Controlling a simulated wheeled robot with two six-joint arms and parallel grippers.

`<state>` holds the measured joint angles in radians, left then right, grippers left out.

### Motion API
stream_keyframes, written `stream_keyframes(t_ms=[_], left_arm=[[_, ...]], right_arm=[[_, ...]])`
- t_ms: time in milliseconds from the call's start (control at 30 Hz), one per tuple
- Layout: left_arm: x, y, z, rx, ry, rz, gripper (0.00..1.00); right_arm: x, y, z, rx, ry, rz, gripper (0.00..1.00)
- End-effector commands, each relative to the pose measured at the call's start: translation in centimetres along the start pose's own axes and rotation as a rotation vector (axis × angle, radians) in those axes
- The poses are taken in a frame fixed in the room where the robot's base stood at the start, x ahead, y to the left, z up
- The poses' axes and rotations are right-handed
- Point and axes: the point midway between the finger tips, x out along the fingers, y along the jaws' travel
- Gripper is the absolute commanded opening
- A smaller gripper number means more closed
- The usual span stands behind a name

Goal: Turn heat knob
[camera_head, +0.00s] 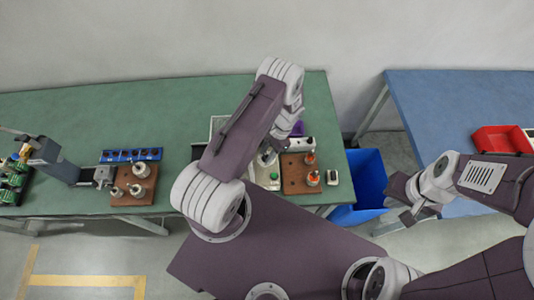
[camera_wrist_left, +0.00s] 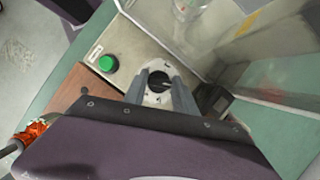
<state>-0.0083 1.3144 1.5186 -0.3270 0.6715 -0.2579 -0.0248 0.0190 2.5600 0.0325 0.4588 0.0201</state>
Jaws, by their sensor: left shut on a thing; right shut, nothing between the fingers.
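The heat knob (camera_wrist_left: 159,79) is a small black knob on a pale round dial on a beige panel, in the left wrist view. My left gripper (camera_wrist_left: 160,92) has its two grey fingers on either side of the knob and is shut on it. A green button (camera_wrist_left: 108,63) sits on the same panel, left of the dial. In the head view my left gripper (camera_head: 268,158) is low behind my arm, and the knob cannot be made out there. My right gripper (camera_head: 403,205) is shut and empty, apart from everything, above the gap by the blue table.
A brown block (camera_head: 290,183) with orange-topped parts stands right beside the panel. A transparent guard (camera_wrist_left: 225,35) rises close to the dial. A blue bin (camera_head: 366,180) stands between the green table (camera_head: 60,110) and the blue table (camera_head: 450,95). A red tray (camera_head: 497,140) lies at right.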

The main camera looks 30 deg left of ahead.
Motion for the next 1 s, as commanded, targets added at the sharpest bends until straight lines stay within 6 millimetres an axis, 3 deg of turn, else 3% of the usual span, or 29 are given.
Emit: stream_keyframes(t_ms=[267,567,1000], left_arm=[[0.1,0.1,0.1,0.093,-0.006,-0.037,0.00],[0.2,0.2,0.1,0.332,-0.007,-0.135,0.00],[0.6,0.2,0.0,0.717,-0.006,-0.296,0.00]], right_arm=[[0.5,0.0,0.1,0.000,0.000,0.000,0.00],[1.7,0.0,0.2,0.000,0.000,0.000,0.00],[5.5,0.1,0.6,0.000,0.000,0.000,0.00]])
